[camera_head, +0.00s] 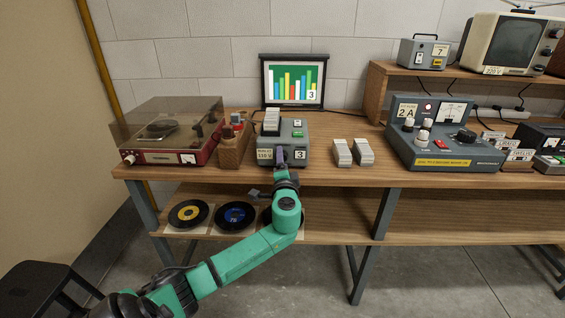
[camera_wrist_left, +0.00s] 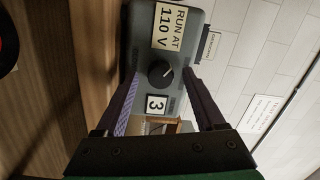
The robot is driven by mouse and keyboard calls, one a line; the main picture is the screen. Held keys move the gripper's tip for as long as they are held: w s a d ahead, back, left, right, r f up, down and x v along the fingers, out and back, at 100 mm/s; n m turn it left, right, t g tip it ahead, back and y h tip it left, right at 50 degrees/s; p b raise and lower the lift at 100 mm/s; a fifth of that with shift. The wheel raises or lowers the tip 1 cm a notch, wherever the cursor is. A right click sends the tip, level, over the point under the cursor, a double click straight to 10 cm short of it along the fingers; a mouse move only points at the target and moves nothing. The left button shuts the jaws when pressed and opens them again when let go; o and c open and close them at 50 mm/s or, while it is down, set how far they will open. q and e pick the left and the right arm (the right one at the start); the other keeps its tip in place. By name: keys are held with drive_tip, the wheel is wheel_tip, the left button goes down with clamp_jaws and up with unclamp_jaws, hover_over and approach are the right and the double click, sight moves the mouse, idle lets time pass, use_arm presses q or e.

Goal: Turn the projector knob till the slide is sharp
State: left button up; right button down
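The grey projector (camera_head: 290,130) stands on the bench, with a number 3 label and a "RUN AT 110 V" sticker. Its round black knob (camera_wrist_left: 161,74) with a white pointer line shows in the left wrist view. The screen (camera_head: 294,82) behind shows a slide of coloured bars on green; the bars look distinct, but fine sharpness is too small to judge. My left gripper (camera_head: 281,156) is at the projector's front. In the left wrist view its fingers (camera_wrist_left: 161,80) are apart, with the knob between their tips and a gap on each side. My right gripper is out of view.
A red record player (camera_head: 170,138) and a wooden block holder (camera_head: 232,145) stand left of the projector. Two white slide boxes (camera_head: 353,152) and a blue-grey control unit (camera_head: 440,140) stand to its right. Records (camera_head: 236,215) lie on the lower shelf.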

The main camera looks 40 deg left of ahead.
use_arm(q)
drive_tip(key=b+v, duration=0.1)
drive_tip(key=v, duration=1.3)
drive_tip(key=shift+s+d, duration=0.2)
drive_tip(key=shift+s, duration=0.05)
